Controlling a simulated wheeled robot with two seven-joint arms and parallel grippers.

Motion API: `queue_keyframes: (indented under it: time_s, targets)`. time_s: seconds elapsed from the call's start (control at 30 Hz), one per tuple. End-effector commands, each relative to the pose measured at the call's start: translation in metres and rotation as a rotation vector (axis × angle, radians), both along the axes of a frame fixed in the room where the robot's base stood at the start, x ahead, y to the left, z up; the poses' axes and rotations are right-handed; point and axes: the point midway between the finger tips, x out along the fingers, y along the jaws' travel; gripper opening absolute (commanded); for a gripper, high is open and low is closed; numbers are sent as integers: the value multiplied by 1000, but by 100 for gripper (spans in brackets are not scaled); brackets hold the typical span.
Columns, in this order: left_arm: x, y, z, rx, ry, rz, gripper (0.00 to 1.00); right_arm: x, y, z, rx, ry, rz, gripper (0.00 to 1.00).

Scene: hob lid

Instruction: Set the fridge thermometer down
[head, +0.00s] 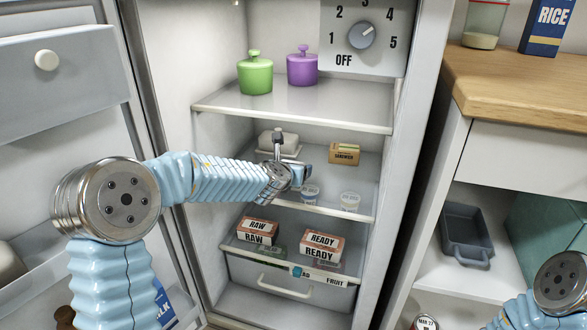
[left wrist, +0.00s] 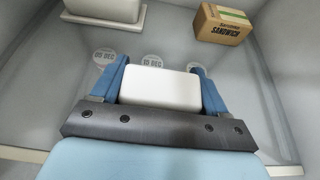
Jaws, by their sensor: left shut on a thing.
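My left gripper (head: 302,175) reaches into the open fridge over the middle shelf (head: 335,212). In the left wrist view, my left gripper (left wrist: 160,84) is shut on a plain white block (left wrist: 160,90), which looks like the fridge thermometer. Its two blue fingers press on the block's left and right sides. No dial or scale shows on the visible face. In the head view I cannot make out the block at the gripper. I cannot tell whether it touches the shelf. My right gripper is out of the frame; only my right arm shows at the lower right.
Dated pots (head: 309,193) stand close by the gripper, with lids (left wrist: 103,57) just beyond the block. A sandwich box (head: 344,154) is at the shelf's back right, a butter dish (left wrist: 104,10) at back left.

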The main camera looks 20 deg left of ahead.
Motion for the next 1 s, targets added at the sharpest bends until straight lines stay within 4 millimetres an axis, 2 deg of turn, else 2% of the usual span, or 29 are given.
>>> queue_keyframes:
  time_s: [0.33, 0.37, 0.5, 0.83, 1.0]
  targets:
    - [0, 0, -4, -1, -1, 0, 43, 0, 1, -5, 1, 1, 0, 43]
    - [0, 0, -2, -1, -1, 0, 79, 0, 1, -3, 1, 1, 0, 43]
    - [0, 0, -2, -1, -1, 0, 100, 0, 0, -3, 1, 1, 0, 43]
    - [-1, 0, 5, -1, -1, 0, 100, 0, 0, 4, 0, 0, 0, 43]
    - [-31, 1, 14, -1, -3, 0, 100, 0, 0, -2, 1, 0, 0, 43]
